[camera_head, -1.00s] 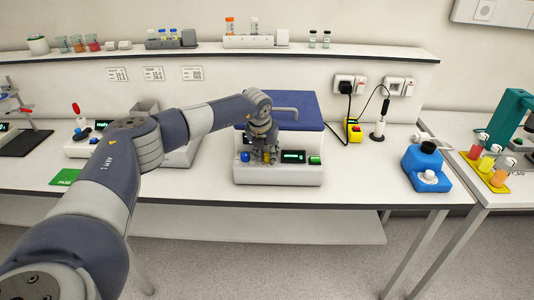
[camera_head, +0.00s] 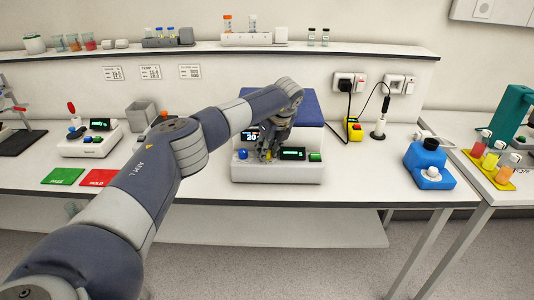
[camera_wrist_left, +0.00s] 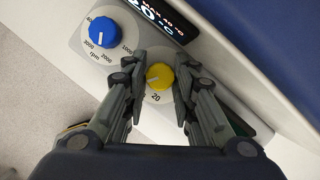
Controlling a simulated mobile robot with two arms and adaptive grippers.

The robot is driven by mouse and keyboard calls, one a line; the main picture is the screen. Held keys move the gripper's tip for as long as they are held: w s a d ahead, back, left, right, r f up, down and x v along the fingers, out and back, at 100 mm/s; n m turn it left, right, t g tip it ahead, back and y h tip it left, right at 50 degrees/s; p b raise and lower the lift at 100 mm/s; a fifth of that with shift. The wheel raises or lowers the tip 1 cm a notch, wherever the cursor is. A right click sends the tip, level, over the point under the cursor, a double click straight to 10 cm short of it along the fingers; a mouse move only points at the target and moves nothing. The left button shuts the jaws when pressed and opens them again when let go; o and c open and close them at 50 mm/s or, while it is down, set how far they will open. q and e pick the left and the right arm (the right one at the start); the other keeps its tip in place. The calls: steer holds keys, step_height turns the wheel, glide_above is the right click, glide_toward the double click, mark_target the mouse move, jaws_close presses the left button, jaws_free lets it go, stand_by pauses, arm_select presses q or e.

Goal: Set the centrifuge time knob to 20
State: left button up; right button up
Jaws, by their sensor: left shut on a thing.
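The centrifuge (camera_head: 250,174) is a white box with a blue lid (camera_head: 310,108) on the bench. Its yellow knob (camera_wrist_left: 160,76) shows in the left wrist view, with a white mark on it and a printed "20" (camera_wrist_left: 155,97) just below. My left gripper (camera_head: 268,155) is at the front panel, shut on the yellow knob, with one finger on each side. The blue rpm knob (camera_wrist_left: 102,34) is to its left. A dark display (camera_wrist_left: 160,20) above shows large digits, partly cut off. The fingers hide much of the dial's scale. My right gripper is not in view.
A small green-lit display (camera_head: 293,153) and a green button (camera_head: 315,156) are right of my gripper. A blue-and-white device (camera_head: 428,165) stands further right. Green (camera_head: 62,176) and red (camera_head: 98,178) mats lie at the left.

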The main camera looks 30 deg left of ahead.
arm_select(q)
steer(key=shift+w+n+g+b, duration=0.1)
steer(key=shift+n+g+b, duration=0.35)
steer(key=shift+n, duration=0.75)
steer(key=shift+r, duration=0.1)
steer(key=o, duration=0.8)
steer(key=shift+c, duration=0.2)
steer(key=w+v, duration=0.1)
steer(key=v, duration=1.1)
steer(key=shift+s+d, duration=0.15)
steer(key=shift+s, duration=0.25)
steer(key=shift+o, duration=0.2)
